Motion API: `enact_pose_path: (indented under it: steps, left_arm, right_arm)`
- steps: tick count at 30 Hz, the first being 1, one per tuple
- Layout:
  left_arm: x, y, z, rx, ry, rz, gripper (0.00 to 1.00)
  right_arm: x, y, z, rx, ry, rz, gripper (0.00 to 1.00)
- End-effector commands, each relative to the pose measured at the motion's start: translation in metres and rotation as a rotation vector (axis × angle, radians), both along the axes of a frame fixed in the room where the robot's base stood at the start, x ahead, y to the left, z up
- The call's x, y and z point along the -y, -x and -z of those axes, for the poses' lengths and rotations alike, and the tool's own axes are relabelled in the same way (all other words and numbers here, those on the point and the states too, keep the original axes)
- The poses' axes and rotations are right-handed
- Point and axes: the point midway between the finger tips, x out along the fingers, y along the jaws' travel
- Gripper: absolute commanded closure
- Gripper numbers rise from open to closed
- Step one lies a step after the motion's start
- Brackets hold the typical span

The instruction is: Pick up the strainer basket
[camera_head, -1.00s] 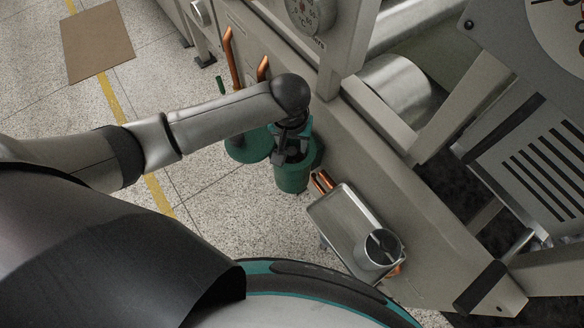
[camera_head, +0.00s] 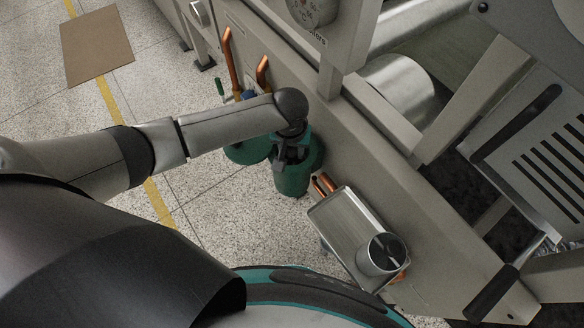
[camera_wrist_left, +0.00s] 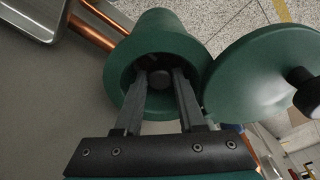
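A green cylindrical housing (camera_head: 291,180) stands beside the machine, and its open top shows in the left wrist view (camera_wrist_left: 196,50). A round green lid (camera_wrist_left: 262,72) is swung aside next to it. Inside the dark opening is a small dark round knob (camera_wrist_left: 159,78), which may belong to the strainer basket; the rest of the inside is too dark to tell. My left gripper (camera_wrist_left: 161,82) points down into the opening, its fingers apart on either side of the knob. I cannot see firm contact. My right gripper is not in view.
A metal tray (camera_head: 338,222) with a metal cup (camera_head: 372,262) stands to the right of the housing. Copper pipes (camera_head: 231,62) rise along the machine wall. Brown cardboard (camera_head: 97,45) lies on the floor at the upper left.

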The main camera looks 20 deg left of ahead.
Motion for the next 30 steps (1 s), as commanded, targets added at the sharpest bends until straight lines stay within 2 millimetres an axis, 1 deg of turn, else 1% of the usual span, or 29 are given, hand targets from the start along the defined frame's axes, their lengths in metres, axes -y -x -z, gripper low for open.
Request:
enact_pose_path:
  steps: [1,9,10,30]
  left_arm:
    - [0.0,0.0001,-0.0001,0.0,0.0,0.0,0.68]
    - [-0.0001,0.0002,0.0,0.0,0.0,0.0,0.98]
    - [-0.0001,0.0002,0.0,0.0,0.0,0.0,1.0]
    - [-0.0004,0.0004,0.0002,-0.001,-0.001,0.0,1.0]
  right_arm:
    - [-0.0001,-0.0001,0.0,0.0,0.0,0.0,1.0]
    - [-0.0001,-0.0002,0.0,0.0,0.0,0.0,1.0]
    - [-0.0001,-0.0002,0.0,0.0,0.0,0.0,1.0]
    - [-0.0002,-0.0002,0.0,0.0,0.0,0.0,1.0]
